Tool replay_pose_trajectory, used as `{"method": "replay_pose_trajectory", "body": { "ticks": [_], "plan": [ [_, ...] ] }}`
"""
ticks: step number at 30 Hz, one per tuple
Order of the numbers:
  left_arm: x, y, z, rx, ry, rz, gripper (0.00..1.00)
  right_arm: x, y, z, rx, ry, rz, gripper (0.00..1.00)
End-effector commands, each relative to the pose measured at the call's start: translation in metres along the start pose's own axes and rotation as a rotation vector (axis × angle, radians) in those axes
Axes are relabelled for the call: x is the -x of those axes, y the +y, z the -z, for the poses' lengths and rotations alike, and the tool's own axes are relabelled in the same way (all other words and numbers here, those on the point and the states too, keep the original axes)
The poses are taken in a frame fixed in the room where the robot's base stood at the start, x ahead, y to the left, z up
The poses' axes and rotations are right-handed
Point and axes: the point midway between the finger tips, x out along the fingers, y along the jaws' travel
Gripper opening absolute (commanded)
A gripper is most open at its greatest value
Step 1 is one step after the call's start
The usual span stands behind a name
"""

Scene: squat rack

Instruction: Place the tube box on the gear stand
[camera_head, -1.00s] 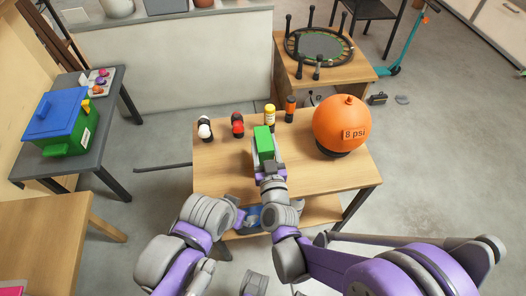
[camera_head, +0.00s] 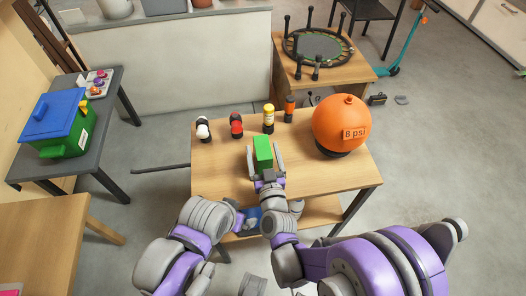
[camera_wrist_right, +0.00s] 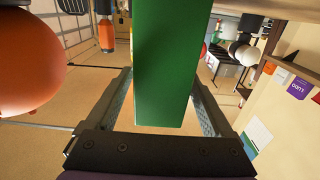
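The green tube box (camera_head: 263,152) stands on the wooden top of the gear stand (camera_head: 325,178), near its middle. My right gripper (camera_head: 265,160) is at the box with one finger on each side and is spread open. In the right wrist view the box (camera_wrist_right: 166,70) fills the middle, between the two fingers, with the fingers' inner faces showing. Whether its base rests fully on the top is hidden. My left gripper (camera_head: 243,218) is low at the stand's front edge, small and partly hidden; its opening does not show clearly.
On the stand, an orange ball (camera_head: 340,122) sits right of the box. Behind are a white-and-black bottle (camera_head: 203,128), a red one (camera_head: 236,125), a yellow one (camera_head: 268,118) and an orange one (camera_head: 289,108). The top's left front and right front are clear.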

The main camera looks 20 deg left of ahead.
Motion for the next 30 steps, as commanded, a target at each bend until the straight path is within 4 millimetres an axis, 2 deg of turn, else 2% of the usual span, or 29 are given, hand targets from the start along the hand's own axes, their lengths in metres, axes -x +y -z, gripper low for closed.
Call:
{"method": "replay_pose_trajectory", "body": {
  "ticks": [8, 11, 21, 24, 30],
  "plan": [
    [0.005, 0.000, 0.003, 0.000, 0.002, 0.000, 1.00, 0.000, 0.000, 0.006, 0.001, 0.001, 0.000, 0.86],
    [0.002, 0.000, 0.001, 0.000, 0.001, 0.000, 1.00, 0.015, 0.000, 0.003, 0.000, 0.000, 0.001, 0.86],
    [-0.007, 0.000, -0.004, 0.000, -0.003, 0.000, 1.00, 0.091, -0.001, 0.003, -0.001, 0.000, 0.001, 0.86],
    [-0.015, 0.000, -0.008, 0.000, -0.005, 0.000, 1.00, 0.104, -0.001, 0.002, -0.001, 0.000, 0.001, 0.86],
    [-0.021, 0.000, -0.011, 0.000, -0.008, 0.000, 1.00, 0.118, 0.000, 0.003, 0.000, -0.001, 0.000, 0.86]
  ]
}}
